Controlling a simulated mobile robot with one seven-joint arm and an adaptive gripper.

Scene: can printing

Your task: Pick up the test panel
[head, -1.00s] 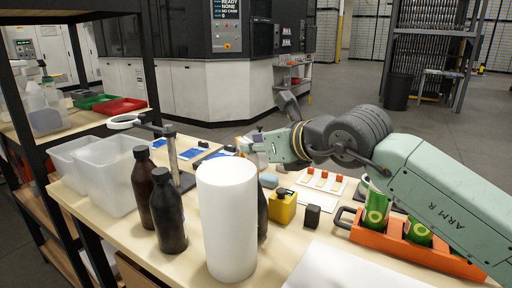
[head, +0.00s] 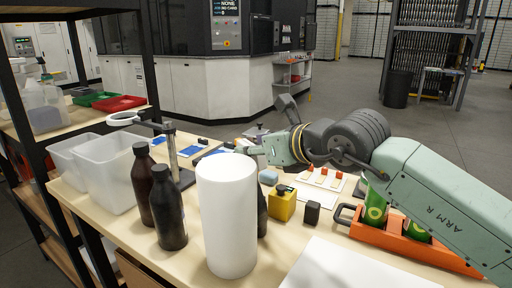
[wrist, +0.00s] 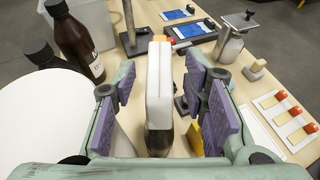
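I cannot tell for sure which thing is the test panel. Flat panels with blue faces lie at the table's far side in the head view, one at the left (head: 158,141) and one nearer the middle (head: 188,151). Two blue-faced panels also show at the top of the wrist view, a farther one (wrist: 176,14) and a nearer one (wrist: 194,29). My gripper (wrist: 163,88) is open, its purple pads apart. A white, orange-topped object (wrist: 159,95) with a dark lower part shows between the pads, with gaps on both sides. In the head view my gripper (head: 250,151) is partly hidden.
A tall white cylinder (head: 227,215), dark bottles (head: 168,208) and clear bins (head: 107,172) stand at left. A yellow container (head: 283,204), a black block (head: 312,213) and an orange carrier (head: 400,240) with green cans are nearer. White orange-tabbed strips (head: 322,179) lie beyond.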

